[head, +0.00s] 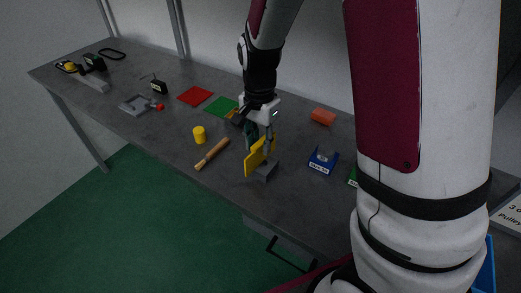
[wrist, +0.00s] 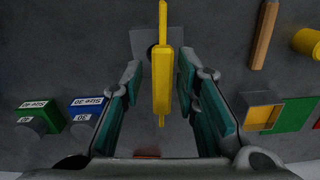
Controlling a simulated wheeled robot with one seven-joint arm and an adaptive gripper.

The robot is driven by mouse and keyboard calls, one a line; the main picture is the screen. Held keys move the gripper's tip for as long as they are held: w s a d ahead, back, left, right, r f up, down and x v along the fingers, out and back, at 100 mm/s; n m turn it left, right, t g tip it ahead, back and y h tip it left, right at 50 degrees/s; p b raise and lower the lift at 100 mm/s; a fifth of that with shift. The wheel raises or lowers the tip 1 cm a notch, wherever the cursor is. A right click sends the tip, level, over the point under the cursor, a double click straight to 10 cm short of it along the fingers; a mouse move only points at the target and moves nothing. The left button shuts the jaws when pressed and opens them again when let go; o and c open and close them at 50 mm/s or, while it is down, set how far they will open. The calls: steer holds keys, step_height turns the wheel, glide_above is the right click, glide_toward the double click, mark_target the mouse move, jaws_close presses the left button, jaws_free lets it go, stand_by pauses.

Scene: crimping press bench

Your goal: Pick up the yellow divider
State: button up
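The yellow divider (head: 254,160) is a thin upright plate by a small dark grey block (head: 265,172) near the front of the bench. In the wrist view the divider (wrist: 162,80) is seen nearly edge-on, with the grey block (wrist: 143,42) behind it. My gripper (head: 262,136) is over the divider, pointing down. In the wrist view my gripper (wrist: 160,78) has its two teal-padded fingers apart, one on each side of the divider. A gap shows on both sides. Whether the divider sits in the block cannot be told.
A wooden handle (head: 212,153) and a yellow cylinder (head: 199,134) lie to the left. Red (head: 195,96) and green (head: 221,106) squares are farther back. A blue labelled box (head: 323,160) and an orange block (head: 323,116) are at right. Left of the handle is bare bench.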

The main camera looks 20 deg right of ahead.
mark_target(260, 163)
steer(key=shift+w+d+f, duration=0.1)
steer(key=shift+f, duration=1.25)
steer(key=shift+w+d+f, duration=0.1)
steer(key=shift+f, duration=1.25)
steer(key=shift+a, duration=0.1)
jaws_close()
